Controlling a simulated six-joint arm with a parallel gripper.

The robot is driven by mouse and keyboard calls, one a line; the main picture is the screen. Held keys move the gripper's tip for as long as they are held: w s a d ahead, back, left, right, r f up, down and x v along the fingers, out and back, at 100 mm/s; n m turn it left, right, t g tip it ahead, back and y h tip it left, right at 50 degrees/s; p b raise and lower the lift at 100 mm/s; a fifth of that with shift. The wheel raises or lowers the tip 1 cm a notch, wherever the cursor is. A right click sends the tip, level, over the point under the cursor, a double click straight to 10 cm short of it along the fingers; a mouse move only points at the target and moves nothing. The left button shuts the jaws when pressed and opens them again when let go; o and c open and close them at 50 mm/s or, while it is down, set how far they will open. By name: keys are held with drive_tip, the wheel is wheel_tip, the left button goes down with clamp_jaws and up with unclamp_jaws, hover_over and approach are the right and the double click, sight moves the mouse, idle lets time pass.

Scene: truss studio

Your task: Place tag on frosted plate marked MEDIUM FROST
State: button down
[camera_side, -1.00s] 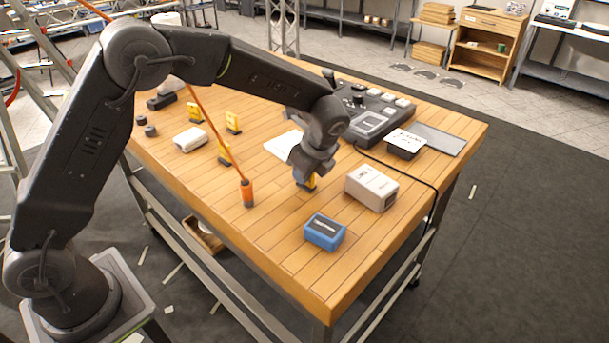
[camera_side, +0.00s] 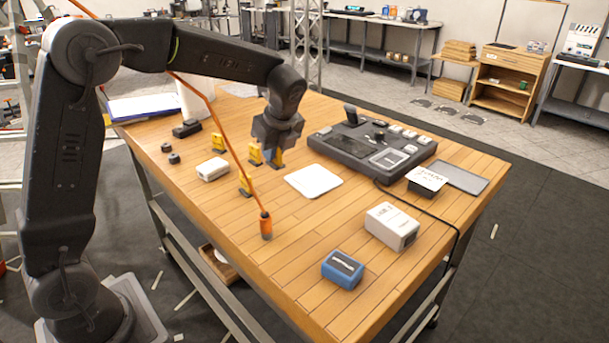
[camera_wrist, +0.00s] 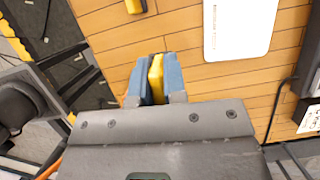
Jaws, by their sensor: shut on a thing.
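My gripper (camera_side: 275,157) is shut on a yellow tag (camera_wrist: 156,78), seen between its blue finger pads in the wrist view. In the side view it is above the table, close to the standing yellow tags and left of the white plate.
A dark control console (camera_side: 365,145) stands behind the plate. A black box with a white lettered top (camera_side: 428,179) and a grey panel (camera_side: 461,176) are right. Bare wood surrounds the plate.

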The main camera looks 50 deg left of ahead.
drive_tip(key=w+a+m+t, duration=0.1)
drive_tip(key=w+a+m, duration=0.2)
drive_tip(key=a, duration=0.7)
hover_over(302, 179)
drive_tip(key=d, duration=0.2)
drive_tip(key=shift+m, duration=0.4)
drive_tip(key=f, duration=0.6)
drive_tip(key=shift+s+a, duration=0.2)
drive_tip(key=shift+a, duration=0.05)
drive_tip(key=shift+f, duration=2)
drive_tip(key=shift+f, duration=0.2)
drive_tip(key=c, duration=1.2)
unclamp_jaws()
drive_tip(key=shift+o, duration=0.2)
drive_tip(key=v, duration=1.2)
drive_tip(key=shift+s+r, duration=0.25)
drive_tip(key=shift+r, duration=0.05)
